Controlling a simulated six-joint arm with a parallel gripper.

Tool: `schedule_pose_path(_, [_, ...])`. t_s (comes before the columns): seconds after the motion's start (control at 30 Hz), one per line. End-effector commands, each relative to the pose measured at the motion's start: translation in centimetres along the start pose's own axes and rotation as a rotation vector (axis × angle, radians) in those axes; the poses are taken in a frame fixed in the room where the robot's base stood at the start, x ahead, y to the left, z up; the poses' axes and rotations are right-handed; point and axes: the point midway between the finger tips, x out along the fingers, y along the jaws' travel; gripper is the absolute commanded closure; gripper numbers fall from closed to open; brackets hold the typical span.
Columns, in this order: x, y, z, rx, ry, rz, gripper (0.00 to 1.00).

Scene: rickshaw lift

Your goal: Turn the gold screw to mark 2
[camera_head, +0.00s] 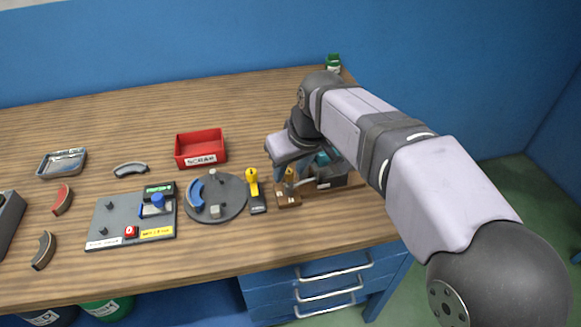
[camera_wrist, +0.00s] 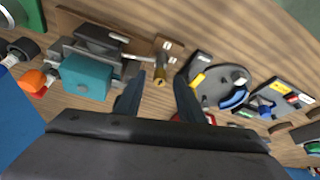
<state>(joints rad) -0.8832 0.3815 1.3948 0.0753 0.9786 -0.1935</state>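The gold screw (camera_wrist: 159,77) shows in the wrist view on a small brown wooden block (camera_wrist: 166,46) with little white labels too small to read. In the head view the block (camera_head: 288,200) sits near the table's front edge, with a bit of gold (camera_head: 289,173) above it, partly hidden by my arm. My gripper (camera_wrist: 158,84) is open. Its two dark fingers appear on either side of the screw in the wrist view, with gaps on both sides. In the head view its fingertips are hidden. I cannot tell how high they are above the screw.
A vise with a teal block (camera_wrist: 87,75) stands close beside the screw block. A yellow-handled lever (camera_head: 253,185) and a round grey plate (camera_head: 222,208) are left of it in the head view. A red scrap bin (camera_head: 200,149) stands behind. The back of the table is mostly clear.

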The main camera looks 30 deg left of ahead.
Motion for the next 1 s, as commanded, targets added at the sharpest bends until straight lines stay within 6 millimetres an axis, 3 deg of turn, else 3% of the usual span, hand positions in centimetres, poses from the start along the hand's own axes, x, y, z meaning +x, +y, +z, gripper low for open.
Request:
schedule_pose_path(0.17, [0.0,0.0,0.01,0.0,0.0,0.0,0.65])
schedule_pose_path(0.3, [-0.01,0.01,0.0,0.0,0.0,0.0,0.98])
schedule_pose_path(0.33, [-0.01,0.01,0.0,0.0,0.0,0.0,1.0])
schedule_pose_path(0.67, [-0.1,-0.04,-0.03,0.021,0.0,0.01,1.0])
schedule_pose_path(1.0, [-0.28,-0.26,-0.16,0.182,0.0,0.077,1.0])
